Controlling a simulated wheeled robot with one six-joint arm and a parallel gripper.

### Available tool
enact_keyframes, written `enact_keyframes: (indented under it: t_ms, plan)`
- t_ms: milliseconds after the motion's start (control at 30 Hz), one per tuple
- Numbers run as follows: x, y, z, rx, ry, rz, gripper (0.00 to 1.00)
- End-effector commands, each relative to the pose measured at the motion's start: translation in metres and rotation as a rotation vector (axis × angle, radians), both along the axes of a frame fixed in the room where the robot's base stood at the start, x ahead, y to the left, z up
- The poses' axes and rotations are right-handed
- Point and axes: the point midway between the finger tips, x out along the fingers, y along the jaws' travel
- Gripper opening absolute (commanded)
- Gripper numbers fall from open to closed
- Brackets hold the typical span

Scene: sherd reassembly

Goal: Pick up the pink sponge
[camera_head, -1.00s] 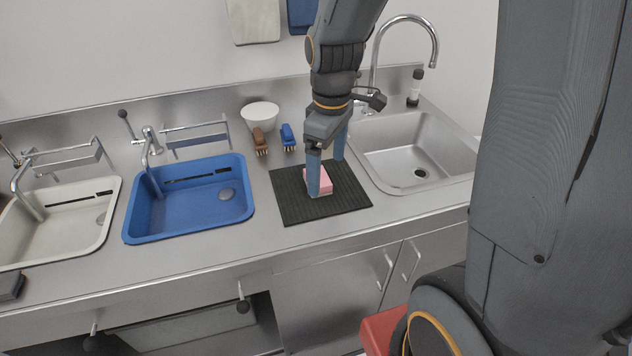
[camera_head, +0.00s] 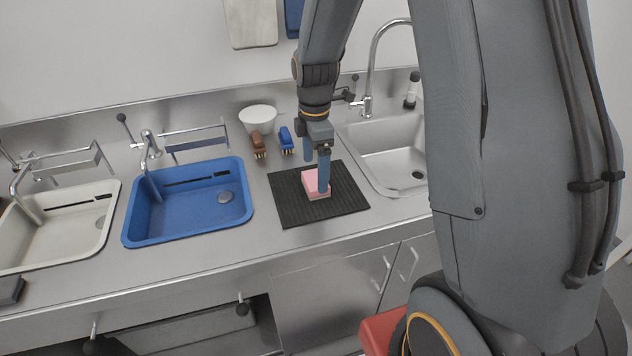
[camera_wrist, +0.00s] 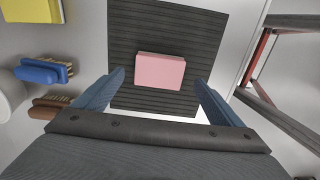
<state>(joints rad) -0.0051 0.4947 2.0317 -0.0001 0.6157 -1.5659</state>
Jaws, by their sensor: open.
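The pink sponge (camera_head: 313,182) lies flat on a black ribbed mat (camera_head: 345,196) on the steel counter. My gripper (camera_head: 316,172) is open just above the mat, its blue fingers close to the sponge, one of them covering part of it in the head view. In the wrist view the whole sponge (camera_wrist: 160,71) shows on the mat (camera_wrist: 170,22), ahead of and between the two open fingers (camera_wrist: 160,92). Nothing is between the fingers' tips as a grip; whether a finger touches the sponge I cannot tell.
A brown brush (camera_head: 258,143), a blue brush (camera_head: 286,139) and a white bowl (camera_head: 258,119) stand behind the mat. A blue basin (camera_head: 187,205) is at left, a steel sink (camera_head: 385,155) at right with a tall faucet (camera_head: 367,62). Bare counter lies in front of the mat.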

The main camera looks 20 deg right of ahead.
Motion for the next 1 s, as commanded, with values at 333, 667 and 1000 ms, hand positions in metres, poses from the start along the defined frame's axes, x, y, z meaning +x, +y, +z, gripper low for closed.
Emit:
enact_keyframes:
  t_ms: [333, 667, 1000]
  plan:
    - [0.001, -0.002, -0.029, 0.000, 0.000, 0.000, 0.91]
    - [0.002, -0.002, -0.029, 0.000, -0.001, -0.001, 0.69]
    - [0.002, -0.002, -0.028, 0.000, -0.001, -0.001, 0.43]
